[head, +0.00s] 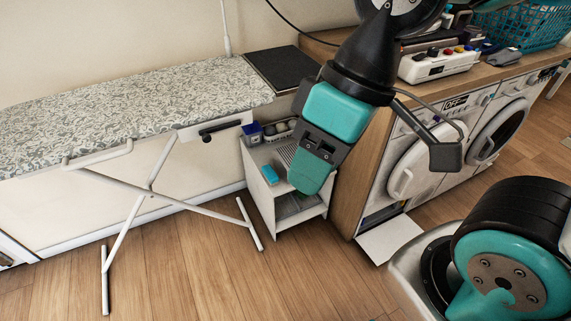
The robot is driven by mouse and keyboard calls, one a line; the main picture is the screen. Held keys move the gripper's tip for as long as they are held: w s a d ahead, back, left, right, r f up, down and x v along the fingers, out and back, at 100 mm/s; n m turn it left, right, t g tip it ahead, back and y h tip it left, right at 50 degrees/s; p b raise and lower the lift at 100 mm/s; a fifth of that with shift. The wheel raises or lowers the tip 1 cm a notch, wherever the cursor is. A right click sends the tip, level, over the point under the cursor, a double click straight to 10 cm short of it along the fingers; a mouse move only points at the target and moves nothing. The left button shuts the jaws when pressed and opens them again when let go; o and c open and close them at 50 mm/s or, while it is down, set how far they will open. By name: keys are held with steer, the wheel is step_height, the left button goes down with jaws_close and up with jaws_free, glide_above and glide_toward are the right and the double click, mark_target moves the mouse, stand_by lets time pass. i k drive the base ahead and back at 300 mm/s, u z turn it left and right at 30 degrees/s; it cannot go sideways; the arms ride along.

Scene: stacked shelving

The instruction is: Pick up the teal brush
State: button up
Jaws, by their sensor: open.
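A small white shelf unit (262,203) stands between the ironing board and the wooden cabinet. A small bright teal-blue item (270,174) lies on its upper shelf, near the left front. It is too small to tell for certain whether it is the teal brush. My gripper (311,172), black and teal, hangs just right of this item in the picture and covers part of the shelf. It is apart from the item in the picture and open, with nothing seen in it. My arm hides things behind it.
A blue container (252,132) and a grey tray (280,130) sit at the shelf's back. The patterned ironing board (130,108) stands at left on white legs. Washing machines (425,165) stand at right, with a white panel (390,238) jutting low. The wooden floor (210,265) in front is clear.

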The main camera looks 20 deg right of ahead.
mark_target(272, 177)
steer(key=k, duration=0.6)
steer(key=z, duration=0.65)
steer(key=i, duration=1.3)
steer(key=u, duration=0.85)
steer(key=i, duration=0.3)
steer(key=u, duration=0.25)
